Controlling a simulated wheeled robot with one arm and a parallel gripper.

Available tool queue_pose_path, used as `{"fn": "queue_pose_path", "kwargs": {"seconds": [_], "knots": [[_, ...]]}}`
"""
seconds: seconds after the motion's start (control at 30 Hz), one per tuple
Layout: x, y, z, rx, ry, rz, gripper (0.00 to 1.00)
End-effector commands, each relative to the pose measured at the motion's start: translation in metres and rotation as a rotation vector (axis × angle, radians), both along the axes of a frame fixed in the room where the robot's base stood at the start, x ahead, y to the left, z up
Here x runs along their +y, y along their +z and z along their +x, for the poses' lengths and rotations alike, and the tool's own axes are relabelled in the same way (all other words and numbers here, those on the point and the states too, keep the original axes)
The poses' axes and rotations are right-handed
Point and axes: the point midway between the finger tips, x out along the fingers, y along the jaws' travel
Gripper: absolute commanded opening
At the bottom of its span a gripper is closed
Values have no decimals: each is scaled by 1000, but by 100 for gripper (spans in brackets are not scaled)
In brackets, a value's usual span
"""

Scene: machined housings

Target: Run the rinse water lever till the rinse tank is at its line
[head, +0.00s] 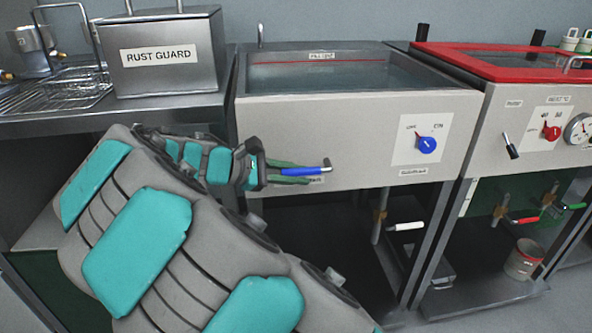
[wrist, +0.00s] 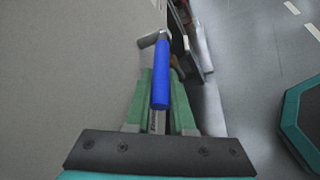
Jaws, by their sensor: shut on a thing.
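The rinse tank (head: 350,120) is the pale-fronted tank in the middle of the head view. Water (head: 330,76) shows inside it, with a red line (head: 285,63) along the back wall; I cannot tell exactly how the water stands against that line. The blue-handled lever (head: 303,171) is on the tank's front at the left. My gripper (head: 285,172) is shut on this lever. In the wrist view the blue handle (wrist: 161,85) lies between the green fingers of my gripper (wrist: 160,100). Its label is mostly hidden by my gripper.
A blue knob (head: 427,145) is on the tank's front. A white-handled valve (head: 405,226) sits below. A red-rimmed tank (head: 500,62) stands at the right, with a can (head: 524,259) on the shelf beneath. A RUST GUARD box (head: 165,75) stands at the left.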

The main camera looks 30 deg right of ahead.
Motion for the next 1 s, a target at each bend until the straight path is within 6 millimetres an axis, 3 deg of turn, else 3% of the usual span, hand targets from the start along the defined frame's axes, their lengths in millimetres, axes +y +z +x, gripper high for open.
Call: {"fn": "queue_pose_path", "kwargs": {"seconds": [0.5,0.53,0.63,1.0], "knots": [[1,-3,1,6,4,-17,0],[1,-3,1,6,4,-17,23],[1,-3,1,6,3,-18,34],[4,-1,1,6,3,-19,34]]}}
